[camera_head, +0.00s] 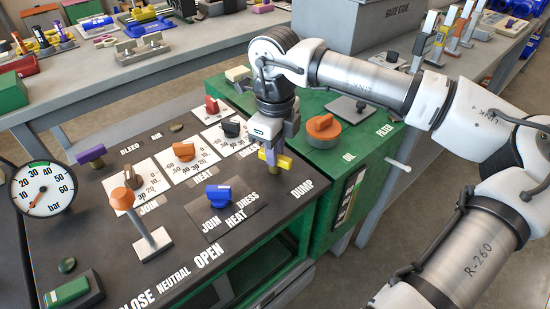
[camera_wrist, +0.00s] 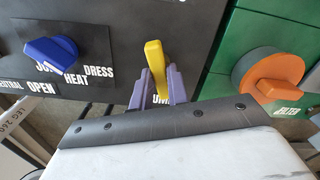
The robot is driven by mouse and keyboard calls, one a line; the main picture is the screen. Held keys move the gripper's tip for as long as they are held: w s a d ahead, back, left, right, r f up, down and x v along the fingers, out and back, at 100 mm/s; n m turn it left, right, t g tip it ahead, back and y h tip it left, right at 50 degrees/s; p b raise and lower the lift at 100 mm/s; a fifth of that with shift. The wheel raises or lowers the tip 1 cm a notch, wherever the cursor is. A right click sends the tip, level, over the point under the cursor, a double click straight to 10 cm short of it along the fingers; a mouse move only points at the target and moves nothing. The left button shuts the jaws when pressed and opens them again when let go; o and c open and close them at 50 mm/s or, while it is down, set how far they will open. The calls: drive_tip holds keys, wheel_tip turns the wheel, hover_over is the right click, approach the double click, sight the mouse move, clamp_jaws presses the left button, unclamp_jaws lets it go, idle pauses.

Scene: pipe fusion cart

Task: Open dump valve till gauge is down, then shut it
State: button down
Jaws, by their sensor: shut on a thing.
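The dump valve's yellow handle (camera_head: 275,158) is at the right edge of the dark panel, by the DUMP label. My gripper (camera_head: 276,150) comes down on it from above. In the wrist view the yellow handle (camera_wrist: 156,70) stands between the purple fingers of my gripper (camera_wrist: 160,88), which are shut on it. The fingers hide part of the handle and its base. The round white gauge (camera_head: 43,188) is at the left, marked in bar. Its orange needle points to the lower left, near the bottom of the scale, below the 10 mark.
A blue knob (camera_head: 218,195) marked JOIN, DRESS and HEAT sits left of the yellow handle. An orange-tipped lever (camera_head: 148,220) stands on the panel. An orange knob (camera_head: 323,128) is on the green cabinet to the right. A purple handle (camera_head: 90,155) is near the gauge.

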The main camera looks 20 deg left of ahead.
drive_tip(key=shift+m+b, duration=0.95)
drive_tip(key=shift+m, duration=0.65)
drive_tip(key=c, duration=1.4)
unclamp_jaws()
drive_tip(key=shift+o, duration=0.2)
wheel_tip(320, 180, up, 14)
drive_tip(key=shift+p, duration=0.4)
drive_tip(key=shift+f, duration=0.15)
